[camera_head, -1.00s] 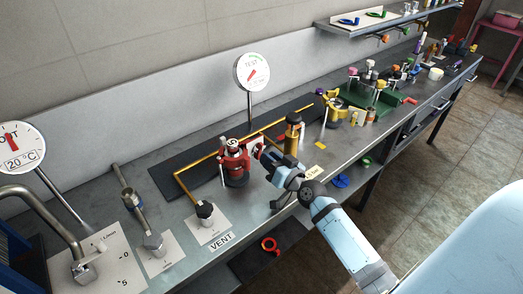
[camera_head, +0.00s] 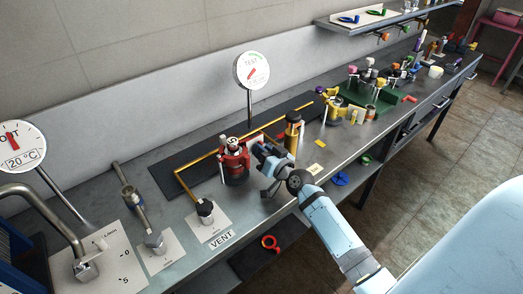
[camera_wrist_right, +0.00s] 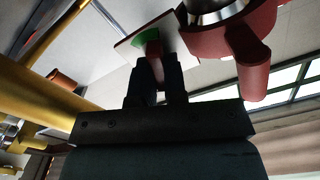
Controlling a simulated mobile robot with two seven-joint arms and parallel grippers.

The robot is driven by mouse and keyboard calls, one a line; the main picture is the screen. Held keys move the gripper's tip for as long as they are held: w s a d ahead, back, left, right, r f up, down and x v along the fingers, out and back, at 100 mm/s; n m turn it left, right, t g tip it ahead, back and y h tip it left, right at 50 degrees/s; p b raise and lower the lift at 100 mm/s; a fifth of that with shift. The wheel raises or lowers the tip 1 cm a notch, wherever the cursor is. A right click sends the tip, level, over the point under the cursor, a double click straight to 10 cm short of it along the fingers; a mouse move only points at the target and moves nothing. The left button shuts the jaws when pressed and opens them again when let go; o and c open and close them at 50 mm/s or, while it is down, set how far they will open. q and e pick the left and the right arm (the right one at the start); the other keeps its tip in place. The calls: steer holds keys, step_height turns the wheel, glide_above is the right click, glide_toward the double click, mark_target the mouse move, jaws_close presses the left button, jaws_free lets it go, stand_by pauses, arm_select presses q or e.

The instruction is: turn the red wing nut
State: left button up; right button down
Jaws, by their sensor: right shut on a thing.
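A red clamp-like fitting with a black and silver body (camera_head: 235,162) stands upright on the bench, left of the middle in the head view. My right gripper (camera_head: 259,150) is at its right side, close against it. In the right wrist view my right gripper (camera_wrist_right: 154,75) is shut on a narrow red piece, the red wing nut (camera_wrist_right: 152,47), between its dark fingertips. A larger red body (camera_wrist_right: 228,40) with a silver ring and a rounded lug is beside it on the right. The rest of the wing nut is hidden by the fingers. My left gripper is not in view.
A brass cylinder (camera_head: 293,134) stands just right of my gripper, and a yellow pipe (camera_head: 205,162) runs behind the fitting. A round gauge (camera_head: 252,70) rises behind. A black-knobbed valve (camera_head: 205,210) stands at front left. A green tray (camera_head: 365,103) with several parts is farther right.

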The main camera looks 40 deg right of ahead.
steer(key=m+p, duration=0.7)
steer(key=m, duration=2.4)
steer(key=shift+f+p, duration=0.2)
steer(key=shift+p, duration=0.2)
steer(key=shift+m, duration=0.4)
